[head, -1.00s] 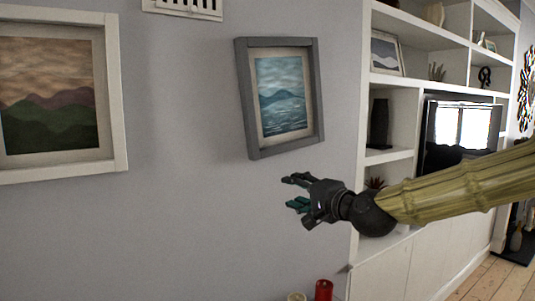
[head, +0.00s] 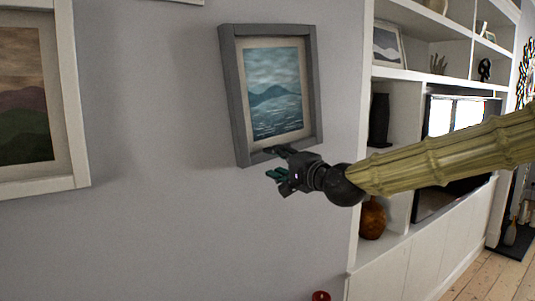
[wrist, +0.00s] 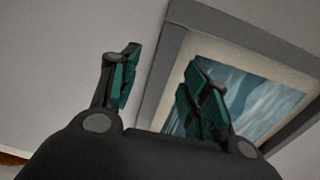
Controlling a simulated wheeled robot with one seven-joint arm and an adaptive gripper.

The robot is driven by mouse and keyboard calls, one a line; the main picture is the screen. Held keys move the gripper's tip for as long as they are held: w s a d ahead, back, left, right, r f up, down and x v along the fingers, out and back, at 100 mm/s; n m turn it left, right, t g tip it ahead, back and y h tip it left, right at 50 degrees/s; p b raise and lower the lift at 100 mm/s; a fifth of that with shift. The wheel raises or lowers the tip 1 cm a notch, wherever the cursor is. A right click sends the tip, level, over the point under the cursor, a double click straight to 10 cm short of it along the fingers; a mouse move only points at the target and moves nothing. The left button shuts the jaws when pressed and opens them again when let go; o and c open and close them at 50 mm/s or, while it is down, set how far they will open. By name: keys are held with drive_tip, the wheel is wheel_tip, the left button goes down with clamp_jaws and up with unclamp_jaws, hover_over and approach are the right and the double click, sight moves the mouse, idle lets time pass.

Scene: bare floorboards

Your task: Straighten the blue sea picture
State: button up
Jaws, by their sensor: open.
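The blue sea picture (head: 275,97) hangs on the grey wall in a thick grey frame (head: 234,105). It hangs slightly tilted. My gripper (head: 272,163) is at the frame's lower edge, toward the middle, and hides a small part of it. In the wrist view my gripper (wrist: 160,85) is open, its two dark green-padded fingers apart. There the picture (wrist: 249,98) is seen from below, its frame (wrist: 245,35) behind and beside the right finger. Nothing is between the fingers but wall and a frame edge. I cannot tell whether a finger touches the frame.
A second picture (head: 68,95) in a white frame hangs at the left. White shelves (head: 400,165) with a brown vase (head: 372,218) and a television (head: 455,115) stand to the right. A red object (head: 320,296) is low at the front. The wall below the picture is clear.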

sight(267, 156)
drive_tip(key=shift+w+a+r+p, duration=0.45)
drive_tip(key=shift+w+a, duration=0.1)
drive_tip(key=shift+w, duration=0.1)
drive_tip(key=shift+f+p+x, duration=0.15)
drive_tip(key=shift+p+x, duration=0.05)
drive_tip(key=shift+x, duration=0.5)
drive_tip(key=shift+f+p+x, duration=0.15)
drive_tip(key=shift+p+x, duration=0.05)
drive_tip(key=shift+x, duration=0.45)
drive_tip(key=shift+d+r, duration=0.1)
